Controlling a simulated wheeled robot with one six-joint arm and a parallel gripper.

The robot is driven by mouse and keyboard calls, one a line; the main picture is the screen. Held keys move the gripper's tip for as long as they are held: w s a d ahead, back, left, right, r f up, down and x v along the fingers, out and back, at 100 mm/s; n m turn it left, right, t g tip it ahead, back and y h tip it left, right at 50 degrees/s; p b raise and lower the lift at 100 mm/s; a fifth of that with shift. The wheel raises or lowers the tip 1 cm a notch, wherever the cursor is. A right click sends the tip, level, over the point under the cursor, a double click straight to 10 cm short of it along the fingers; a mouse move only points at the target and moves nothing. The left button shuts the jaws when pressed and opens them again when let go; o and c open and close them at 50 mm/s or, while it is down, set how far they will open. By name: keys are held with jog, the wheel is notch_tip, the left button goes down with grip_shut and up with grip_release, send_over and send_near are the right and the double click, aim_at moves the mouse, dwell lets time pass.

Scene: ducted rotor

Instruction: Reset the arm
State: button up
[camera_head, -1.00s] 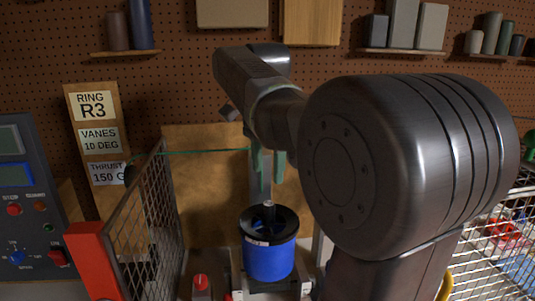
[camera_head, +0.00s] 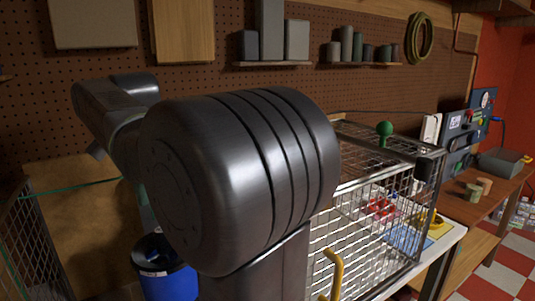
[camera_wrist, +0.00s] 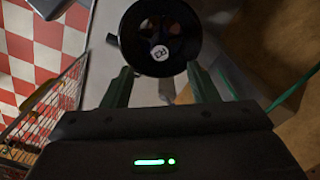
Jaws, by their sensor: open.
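My gripper (camera_wrist: 160,72) is open, with its two green fingers apart in the wrist view. My arm fills the left middle of the head view and hides most of my gripper there.
A wire mesh cage (camera_head: 375,205) with a green knob (camera_head: 384,129) stands right of my arm, with red and yellow items inside. A wooden bench (camera_head: 475,200) is at the far right. A pegboard wall (camera_head: 190,77) with shelves stands behind. Checkered floor (camera_head: 500,270) shows at the lower right.

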notch_tip(320, 180, down, 9)
jog(key=shift+f, duration=0.1)
jog(key=shift+r+p, duration=0.3)
jog(key=shift+r, duration=0.15)
jog(key=shift+f, duration=0.15)
